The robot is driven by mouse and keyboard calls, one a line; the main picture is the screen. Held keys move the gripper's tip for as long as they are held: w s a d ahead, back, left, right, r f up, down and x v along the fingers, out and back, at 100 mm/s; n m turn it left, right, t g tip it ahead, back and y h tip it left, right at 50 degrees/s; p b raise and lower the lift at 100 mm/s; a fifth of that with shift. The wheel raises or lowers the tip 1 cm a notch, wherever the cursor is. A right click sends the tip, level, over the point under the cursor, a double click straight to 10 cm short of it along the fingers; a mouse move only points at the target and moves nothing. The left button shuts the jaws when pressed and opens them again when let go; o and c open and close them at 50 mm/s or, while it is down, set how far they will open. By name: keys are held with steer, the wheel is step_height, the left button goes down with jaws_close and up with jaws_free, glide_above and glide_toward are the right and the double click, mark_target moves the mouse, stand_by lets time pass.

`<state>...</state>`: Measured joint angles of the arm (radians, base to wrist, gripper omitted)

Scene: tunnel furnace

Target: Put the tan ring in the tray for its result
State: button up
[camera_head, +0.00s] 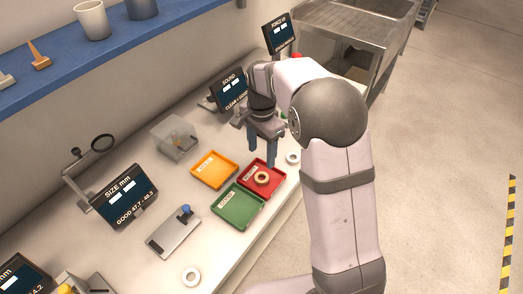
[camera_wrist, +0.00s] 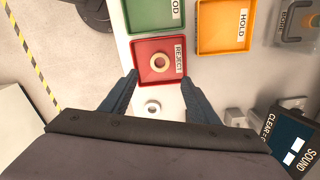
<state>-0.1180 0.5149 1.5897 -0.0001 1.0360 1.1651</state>
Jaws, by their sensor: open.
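The tan ring (camera_head: 262,177) lies flat inside the red tray (camera_head: 279,178), near its middle. In the wrist view the tan ring (camera_wrist: 160,62) sits beside the REJECT label of the red tray (camera_wrist: 140,47). The green tray (camera_head: 239,226) and the orange tray (camera_head: 196,168) stand beside it, both empty in the head view. My gripper (camera_head: 261,160) is above the red tray with its fingers apart and nothing between them. In the wrist view my gripper (camera_wrist: 160,85) has one finger on each side, clear of the ring.
A white ring (camera_head: 293,158) lies on the bench by the red tray, and another white ring (camera_head: 191,276) lies near the front. A grey bin (camera_head: 174,138), a SIZE screen (camera_head: 125,196) and a SOUND screen (camera_head: 231,89) stand around the trays.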

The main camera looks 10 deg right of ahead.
steer(key=s+d+f+n, duration=0.1)
steer(key=s+d+n, duration=0.1)
steer(key=s+n, duration=0.4)
steer(key=s+d+f+n, duration=0.1)
steer(key=s+d+n, duration=0.2)
steer(key=s, duration=1.4)
steer(key=n, duration=0.3)
steer(key=shift+d+f, duration=0.2)
steer(key=shift+f, duration=0.15)
steer(key=shift+s, duration=0.1)
